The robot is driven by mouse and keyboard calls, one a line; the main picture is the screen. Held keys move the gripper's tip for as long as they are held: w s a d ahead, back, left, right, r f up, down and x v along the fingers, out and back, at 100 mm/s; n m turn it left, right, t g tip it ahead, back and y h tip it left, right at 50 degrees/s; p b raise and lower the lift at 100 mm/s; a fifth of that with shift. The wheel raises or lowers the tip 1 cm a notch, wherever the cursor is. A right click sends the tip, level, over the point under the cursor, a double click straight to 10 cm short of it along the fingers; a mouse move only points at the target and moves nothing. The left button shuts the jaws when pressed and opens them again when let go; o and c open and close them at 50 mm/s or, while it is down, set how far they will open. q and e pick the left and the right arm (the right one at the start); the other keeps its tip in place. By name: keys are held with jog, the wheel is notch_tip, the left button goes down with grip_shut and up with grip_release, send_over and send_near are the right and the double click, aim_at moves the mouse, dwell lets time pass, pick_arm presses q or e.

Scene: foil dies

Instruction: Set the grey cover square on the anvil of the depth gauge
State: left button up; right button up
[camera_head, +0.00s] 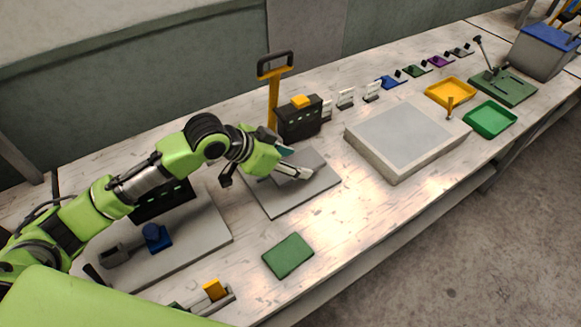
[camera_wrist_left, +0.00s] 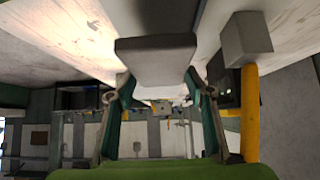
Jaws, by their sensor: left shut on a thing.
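My left gripper (camera_head: 285,165) reaches in over the grey base plate (camera_head: 280,201) beside the depth gauge's yellow post (camera_head: 273,103). It is shut on a pale grey piece, which I take to be the grey cover (camera_head: 298,173). In the left wrist view the cover (camera_wrist_left: 155,60) lies between the two fingertips (camera_wrist_left: 155,84). The yellow post also shows in the left wrist view (camera_wrist_left: 250,115), with a grey block at its end. I cannot tell whether the cover touches anything below it. The anvil is not clearly told apart. My right gripper is not in view.
A dark box with a yellow top button (camera_head: 300,101) stands behind the plate. A green pad (camera_head: 288,256) lies in front. A large grey block (camera_head: 377,160), a yellow tray (camera_head: 438,98) and a green tray (camera_head: 508,119) are to the right. Bare table separates the plate and large block.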

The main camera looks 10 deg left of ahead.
pick_arm(q)
jog(key=shift+w+a+f, duration=0.1)
jog(key=shift+w+f, duration=0.1)
jog(key=shift+f, duration=0.05)
jog(key=f, duration=0.1)
jog(key=f+p, duration=0.1)
jog(key=f, duration=0.1)
jog(key=shift+w+a+f, duration=0.15)
jog(key=shift+a+f, duration=0.15)
jog(key=shift+f, duration=0.05)
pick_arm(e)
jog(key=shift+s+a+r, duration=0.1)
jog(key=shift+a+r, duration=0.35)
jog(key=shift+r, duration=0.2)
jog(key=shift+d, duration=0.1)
pick_arm(q)
jog(key=shift+f, duration=0.65)
jog(key=o, duration=1.2)
jog(key=shift+f, duration=0.1)
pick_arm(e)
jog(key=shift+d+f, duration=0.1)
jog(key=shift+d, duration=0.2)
pick_arm(q)
jog(key=shift+o, duration=0.2)
